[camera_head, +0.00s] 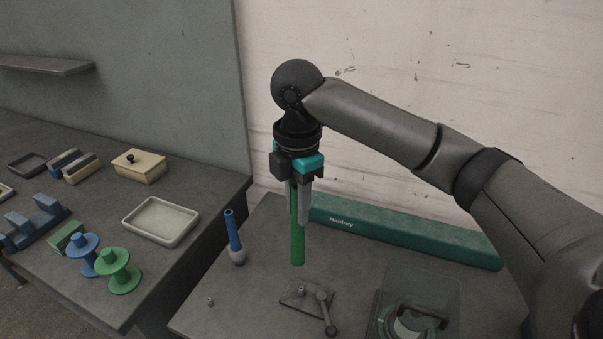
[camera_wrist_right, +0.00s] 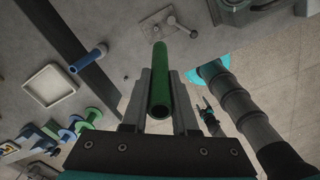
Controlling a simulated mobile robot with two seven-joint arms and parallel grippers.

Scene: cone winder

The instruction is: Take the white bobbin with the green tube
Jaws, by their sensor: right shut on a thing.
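In the head view my right gripper (camera_head: 297,190) is shut on an upright green tube (camera_head: 298,245), holding it by its upper part above the right-hand table. In the right wrist view the green tube (camera_wrist_right: 160,85) runs between the two fingers of the right gripper (camera_wrist_right: 160,110), its open end toward the camera. No white winding shows on it; its lower end looks bare. A small dark gripper (camera_wrist_right: 207,112) at the right of the wrist view seems to be my left one; its jaws are too small to judge.
A blue tube with a pale base (camera_head: 234,240) stands left of the held tube. Below is a plate with a lever (camera_head: 307,298); a clear-covered device (camera_head: 415,310) is to its right. A long green box (camera_head: 400,232) lies behind. Green (camera_head: 120,270) and blue (camera_head: 84,255) spools stand on the left table.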

